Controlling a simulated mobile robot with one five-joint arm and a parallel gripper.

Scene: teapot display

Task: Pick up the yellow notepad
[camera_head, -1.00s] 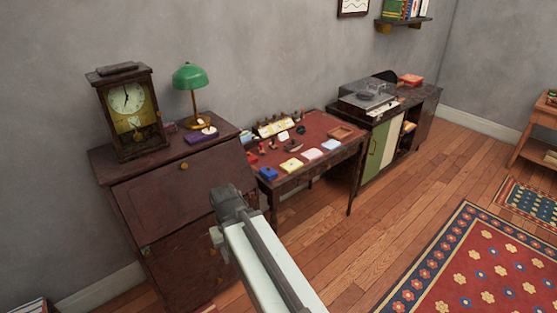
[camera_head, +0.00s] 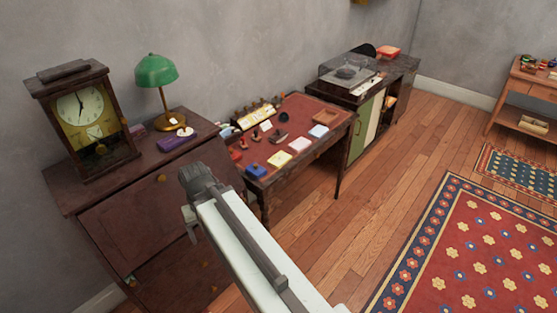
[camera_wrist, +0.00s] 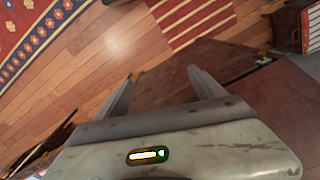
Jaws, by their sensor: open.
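The yellow notepad (camera_head: 279,159) lies flat near the front edge of the red-topped desk (camera_head: 302,112) in the head view. It sits between a blue item (camera_head: 255,169) and a whitish pad (camera_head: 299,144). My gripper shows in the wrist view (camera_wrist: 163,84) with its two fingers apart and nothing between them. In the head view my arm reaches forward, left of and below the desk, in front of the dark cabinet. The gripper is apart from the notepad. The notepad is not seen in the wrist view.
A dark cabinet (camera_head: 125,218) bears a clock (camera_head: 88,120) and a green lamp (camera_head: 156,70) left of the desk. A pale blue pad (camera_head: 318,131) and several small desk items lie nearby. A record-player sideboard (camera_head: 364,145) stands right. Wooden floor (camera_head: 335,210) is open in front.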

